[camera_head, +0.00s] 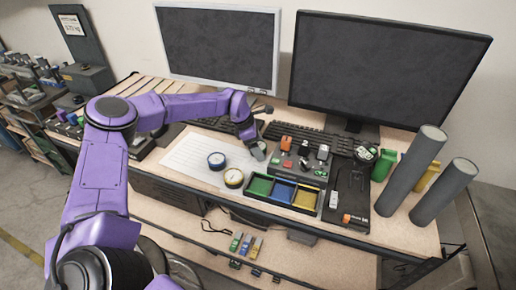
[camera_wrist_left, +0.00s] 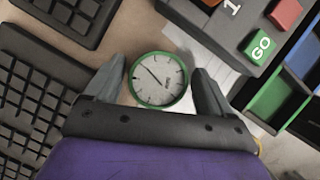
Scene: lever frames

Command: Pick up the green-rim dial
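The green-rim dial (camera_wrist_left: 158,80) has a white face with a dark needle. In the left wrist view it lies between the two fingers of my left gripper (camera_wrist_left: 161,88). The fingers are spread on either side of it, with narrow gaps that I see at both edges. In the head view my left gripper (camera_head: 256,150) is low over the desk, just left of the dark control panel, and it largely hides the green-rim dial. My right gripper is not in view.
A blue-rim dial (camera_head: 216,160) and a yellow-rim dial (camera_head: 234,179) lie on a white sheet (camera_head: 186,155), left of the gripper. A tray with green, blue and yellow compartments (camera_head: 281,204) is at the front edge. Keyboards, a control panel (camera_head: 320,152) and two monitors stand close behind.

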